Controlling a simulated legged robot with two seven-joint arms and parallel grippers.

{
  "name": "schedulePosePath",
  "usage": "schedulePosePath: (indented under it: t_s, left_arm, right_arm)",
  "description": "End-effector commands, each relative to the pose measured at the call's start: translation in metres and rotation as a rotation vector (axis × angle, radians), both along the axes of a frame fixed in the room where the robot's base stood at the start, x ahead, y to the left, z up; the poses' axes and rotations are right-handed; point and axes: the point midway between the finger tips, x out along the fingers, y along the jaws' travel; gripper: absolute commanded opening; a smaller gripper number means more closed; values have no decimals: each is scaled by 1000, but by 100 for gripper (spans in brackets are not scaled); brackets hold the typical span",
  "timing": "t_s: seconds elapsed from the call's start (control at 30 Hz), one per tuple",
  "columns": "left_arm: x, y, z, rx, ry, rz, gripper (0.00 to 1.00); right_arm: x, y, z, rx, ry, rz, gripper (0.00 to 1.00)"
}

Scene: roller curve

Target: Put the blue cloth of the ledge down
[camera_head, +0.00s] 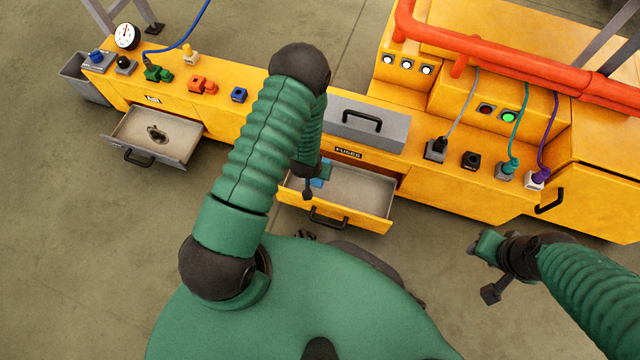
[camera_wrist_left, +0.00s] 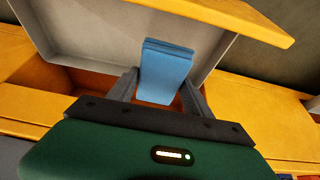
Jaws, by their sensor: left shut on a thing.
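The blue cloth (camera_wrist_left: 167,68) is a folded flat pad. In the left wrist view it stands up between the two grey fingers of my left gripper (camera_wrist_left: 165,95), which is shut on it. In the head view my left gripper (camera_head: 314,182) is over the open yellow drawer under the FUSES label, with a bit of the blue cloth (camera_head: 320,176) showing beside it. My arm hides part of that drawer. My right gripper (camera_head: 482,268) is over the floor at the right, apart from the console; its finger gap is unclear.
The fuses drawer (camera_head: 368,208) and a grey drawer (camera_head: 133,146) with a round item stand open. A grey lidded box (camera_head: 368,124) is on the yellow console ledge (camera_head: 420,176). Plugs with cables stand at the right, coloured parts at the left. A grey bin (camera_head: 80,80) is far left.

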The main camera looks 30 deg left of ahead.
Motion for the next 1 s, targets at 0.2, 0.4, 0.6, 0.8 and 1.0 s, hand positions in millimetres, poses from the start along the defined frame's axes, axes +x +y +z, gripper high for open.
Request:
schedulePosePath:
  t_s: [0.2, 0.4, 0.6, 0.8, 1.0]
  left_arm:
    - [0, 0, -55, 0, 2, 0, 26]
    - [0, 0, -88, -1, 3, 0, 26]
    - [0, 0, -87, 0, 2, 0, 26]
    - [0, 0, -90, 0, 2, 0, 64]
    - [0, 0, -89, 0, 2, 0, 80]
  right_arm:
    - [0, 0, -39, 0, 0, 1, 36]
    - [0, 0, -63, 0, 0, 0, 36]
    - [0, 0, -61, 0, 0, 0, 36]
    - [0, 0, -62, 0, 0, 0, 36]
    - [0, 0, -62, 0, 0, 0, 36]
